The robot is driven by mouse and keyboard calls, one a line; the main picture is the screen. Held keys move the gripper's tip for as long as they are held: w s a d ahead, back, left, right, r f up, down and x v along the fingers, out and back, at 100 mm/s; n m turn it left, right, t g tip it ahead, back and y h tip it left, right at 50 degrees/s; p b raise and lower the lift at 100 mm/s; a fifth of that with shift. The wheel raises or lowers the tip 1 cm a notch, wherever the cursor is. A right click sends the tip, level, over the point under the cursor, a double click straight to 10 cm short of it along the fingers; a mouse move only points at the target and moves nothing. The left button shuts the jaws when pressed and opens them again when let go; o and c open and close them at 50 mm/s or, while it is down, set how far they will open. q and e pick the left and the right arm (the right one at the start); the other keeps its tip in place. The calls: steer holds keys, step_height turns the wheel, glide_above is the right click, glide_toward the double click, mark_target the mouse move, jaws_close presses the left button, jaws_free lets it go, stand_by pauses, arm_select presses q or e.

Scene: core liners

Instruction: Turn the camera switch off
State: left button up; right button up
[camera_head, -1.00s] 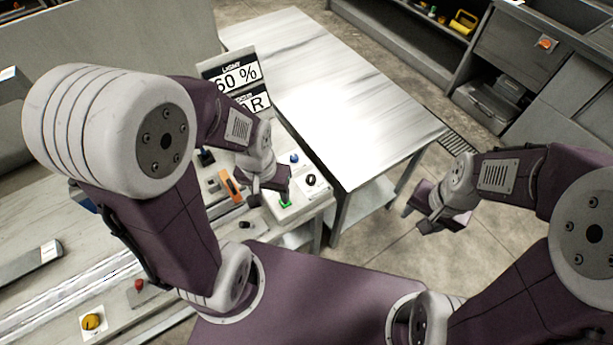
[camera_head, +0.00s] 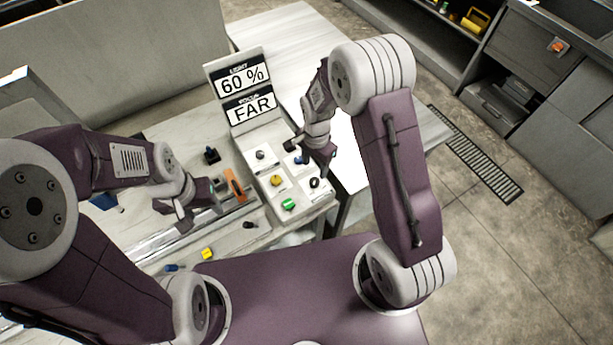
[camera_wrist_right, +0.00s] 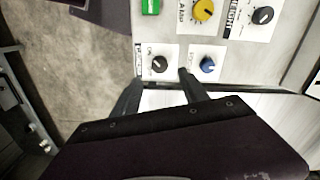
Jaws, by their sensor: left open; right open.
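The control panel (camera_head: 247,142) carries a green switch (camera_head: 289,204), a yellow knob (camera_head: 276,180), a blue knob (camera_head: 298,160) and two black knobs. The front black knob (camera_head: 314,183) sits by the panel's right edge. Its plate in the right wrist view (camera_wrist_right: 160,64) seems to read "ON" beside it; I cannot read which control is labelled camera. My right gripper (camera_head: 322,172) is open over this knob. In the right wrist view its fingertips (camera_wrist_right: 160,76) lie either side of the knob's near side, contact unclear. My left gripper (camera_head: 182,214) is open and empty, left of the panel.
A sign (camera_head: 240,90) behind the panel reads "LIGHT 60 %" and "FAR". An orange-handled item (camera_head: 235,186) and a yellow block (camera_head: 207,253) lie left of the panel. Open floor lies to the right.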

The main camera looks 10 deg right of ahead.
mark_target(315, 180)
steer(key=shift+s+d+f, duration=0.1)
steer(key=shift+d, duration=0.05)
step_height(315, 180, down, 8)
steer(key=shift+r+p, duration=0.2)
steer(key=shift+p, duration=0.55)
steer(key=shift+f, duration=0.6)
jaws_close()
